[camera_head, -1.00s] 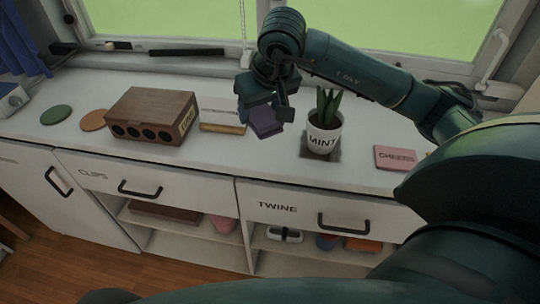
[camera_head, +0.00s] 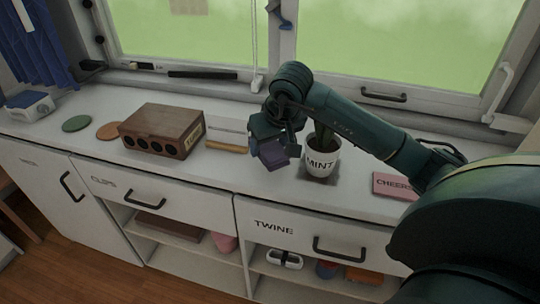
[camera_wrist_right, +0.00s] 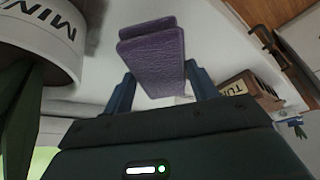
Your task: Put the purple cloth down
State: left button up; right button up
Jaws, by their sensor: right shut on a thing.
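The purple cloth (camera_head: 275,154) is a folded piece held in my right gripper (camera_head: 268,140) just above the white counter, left of the mint pot. In the right wrist view the cloth (camera_wrist_right: 153,58) sits between the two fingers of the right gripper (camera_wrist_right: 160,88), which is shut on it. Whether the cloth touches the counter I cannot tell. My left gripper is not in view.
The white pot marked MINT (camera_head: 320,162) stands close to the right of the cloth. A brown wooden box (camera_head: 160,130) and a small board (camera_head: 228,146) lie to the left. A pink CHEERS card (camera_head: 394,186) lies right. The counter (camera_head: 215,180) is clear in front.

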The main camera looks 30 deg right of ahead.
aim_at(273, 150)
jog(key=shift+f, duration=1.9)
jog(key=shift+f, duration=0.1)
jog(key=shift+f, duration=0.15)
jog(key=o, duration=1)
jog(key=shift+o, duration=0.2)
